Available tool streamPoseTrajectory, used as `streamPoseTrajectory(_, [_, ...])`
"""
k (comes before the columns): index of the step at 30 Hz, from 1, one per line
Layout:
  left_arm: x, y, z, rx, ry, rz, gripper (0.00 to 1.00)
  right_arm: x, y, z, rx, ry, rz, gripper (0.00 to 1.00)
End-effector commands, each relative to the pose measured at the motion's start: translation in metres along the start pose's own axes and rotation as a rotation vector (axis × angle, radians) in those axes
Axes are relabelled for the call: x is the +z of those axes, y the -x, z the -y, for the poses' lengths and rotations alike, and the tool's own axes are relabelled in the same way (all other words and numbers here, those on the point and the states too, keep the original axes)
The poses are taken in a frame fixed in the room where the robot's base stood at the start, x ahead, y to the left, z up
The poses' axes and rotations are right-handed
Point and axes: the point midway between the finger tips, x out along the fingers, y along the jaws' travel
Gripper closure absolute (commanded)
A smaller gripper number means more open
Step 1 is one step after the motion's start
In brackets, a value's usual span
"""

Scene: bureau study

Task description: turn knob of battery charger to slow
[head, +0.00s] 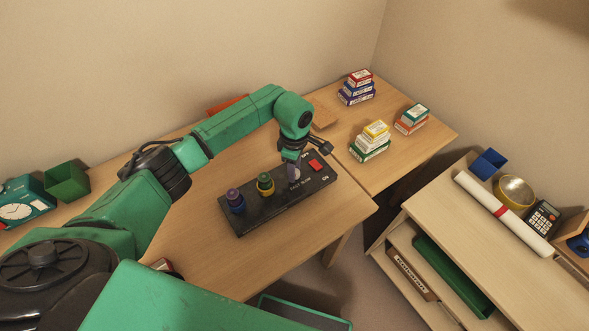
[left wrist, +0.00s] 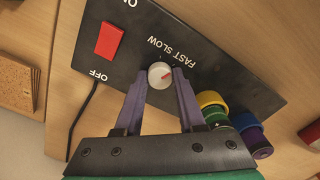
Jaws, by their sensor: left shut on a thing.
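The battery charger (head: 328,181) is a long black box on the wooden desk; its face also shows in the left wrist view (left wrist: 217,73). Its knob (left wrist: 160,75) is a small white disc with a red mark, beside the printed words FAST and SLOW. The knob is hidden by my gripper in the head view. My left gripper (head: 293,174) reaches down to the charger, its purple fingers on either side of the knob and shut on it. I cannot tell for sure which word the mark points at. My right gripper is not in view.
A red switch (left wrist: 110,39) sits on the charger near the word OFF. A purple cell (head: 235,200) and a green-and-yellow cell (head: 265,185) stand at its other end. Stacked small boxes (head: 370,142) stand on the far desk. A shelf unit (head: 466,238) is at right.

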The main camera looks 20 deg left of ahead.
Motion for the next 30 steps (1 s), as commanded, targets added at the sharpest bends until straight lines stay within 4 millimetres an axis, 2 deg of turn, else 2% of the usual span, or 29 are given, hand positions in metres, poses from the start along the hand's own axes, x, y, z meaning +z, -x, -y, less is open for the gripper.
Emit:
streamPoseTrajectory(15, [0.0,0.0,-0.002,0.005,0.441,0.002,1.0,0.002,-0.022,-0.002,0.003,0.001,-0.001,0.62])
streamPoseTrajectory(30, [0.0,0.002,-0.002,0.005,0.838,0.004,1.0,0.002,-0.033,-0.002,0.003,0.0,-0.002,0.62])
